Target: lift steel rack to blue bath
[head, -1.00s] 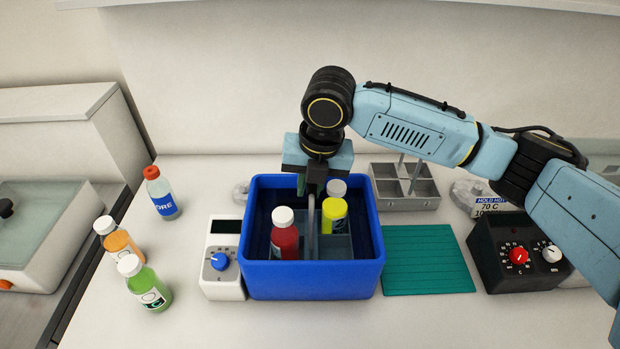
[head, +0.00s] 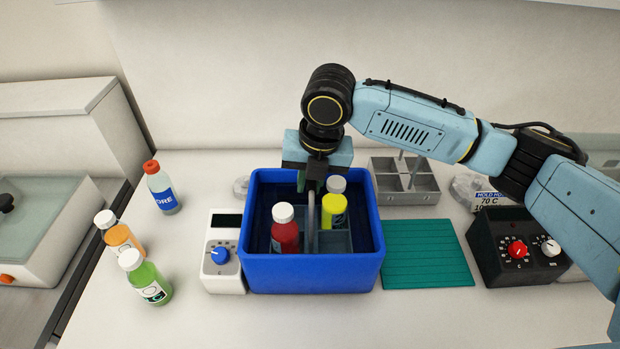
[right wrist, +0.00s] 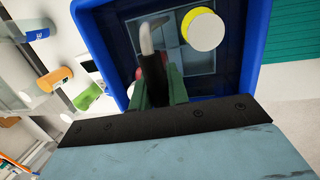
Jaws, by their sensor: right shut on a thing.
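The blue bath (head: 312,275) stands at the middle of the table. A grey steel rack (head: 337,243) is inside its walls, with an upright handle (head: 311,222). My right gripper (head: 313,190) points down over the bath, shut on the handle, which also shows in the right wrist view (right wrist: 146,38). I cannot tell whether the rack touches the bath floor. My left gripper is not in view.
A second grey rack (head: 425,190) stands empty behind right. A teal mat (head: 427,254) and a black control box (head: 516,248) lie right. A white dial unit (head: 223,277) adjoins the bath's left. Blue-labelled (head: 163,188), orange (head: 120,238) and green (head: 146,279) bottles stand left.

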